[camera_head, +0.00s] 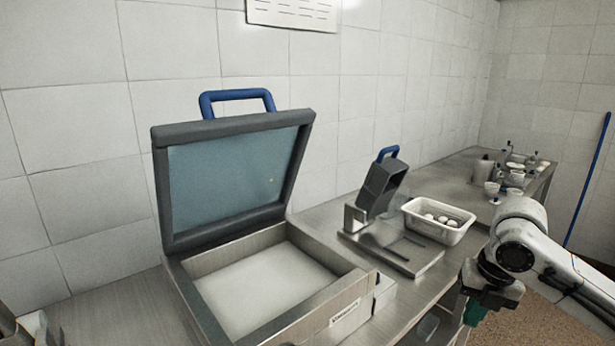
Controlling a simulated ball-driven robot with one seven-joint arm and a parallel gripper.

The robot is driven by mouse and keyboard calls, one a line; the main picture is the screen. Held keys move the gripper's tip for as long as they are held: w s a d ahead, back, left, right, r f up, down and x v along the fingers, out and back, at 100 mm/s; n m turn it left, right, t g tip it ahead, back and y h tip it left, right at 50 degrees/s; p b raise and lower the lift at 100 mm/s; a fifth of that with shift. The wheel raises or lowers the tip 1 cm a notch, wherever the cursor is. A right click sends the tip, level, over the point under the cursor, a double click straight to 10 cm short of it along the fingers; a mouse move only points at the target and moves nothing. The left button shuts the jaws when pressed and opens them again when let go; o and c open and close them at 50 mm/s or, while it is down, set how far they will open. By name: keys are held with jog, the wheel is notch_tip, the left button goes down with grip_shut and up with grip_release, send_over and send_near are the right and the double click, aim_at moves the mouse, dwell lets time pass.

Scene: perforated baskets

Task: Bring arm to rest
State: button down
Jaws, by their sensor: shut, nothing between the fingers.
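My arm (530,240) comes in from the right edge, white with black joints. My gripper (478,308) hangs at its end at the lower right, in front of the counter's front edge. It is dark with a green part at the bottom. Its fingers look shut and hold nothing that I can see. It is apart from the things on the counter.
A metal counter (105,300) runs along the tiled wall. An open box with a blue-handled lid (232,180) stands nearest. Behind it are a grey device (380,185) and a white perforated basket (437,232) with several white round things. Cups (491,188) stand farther back.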

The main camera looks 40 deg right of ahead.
jog(key=w+a+r+m+t+y, duration=0.1)
jog(key=w+a+m+t+y, duration=0.35)
jog(key=w+a, duration=1.3)
jog(key=s+a+f+m+t, duration=0.1)
jog(key=s+a+f+m, duration=0.15)
jog(key=a+m, duration=0.4)
jog(key=s+a+f+m+g+h, duration=0.1)
jog(key=s+a+f+m, duration=0.25)
jog(key=f, duration=0.25)
jog(key=s+a+f+m+g, duration=0.1)
jog(key=s+a+f+m, duration=0.3)
jog(key=f, duration=0.3)
jog(key=s+d+f+m+g+h, duration=0.2)
jog(key=s+f+m, duration=0.1)
jog(key=s, duration=0.6)
jog(key=s+d+f+m+g+h, duration=0.1)
jog(key=s+f, duration=0.4)
jog(key=s, duration=0.5)
jog(key=d+m+g, duration=0.1)
jog(key=d+m, duration=0.1)
jog(key=shift+d+f+h, duration=0.25)
jog(key=shift+d+h, duration=0.1)
jog(key=shift+w, duration=0.1)
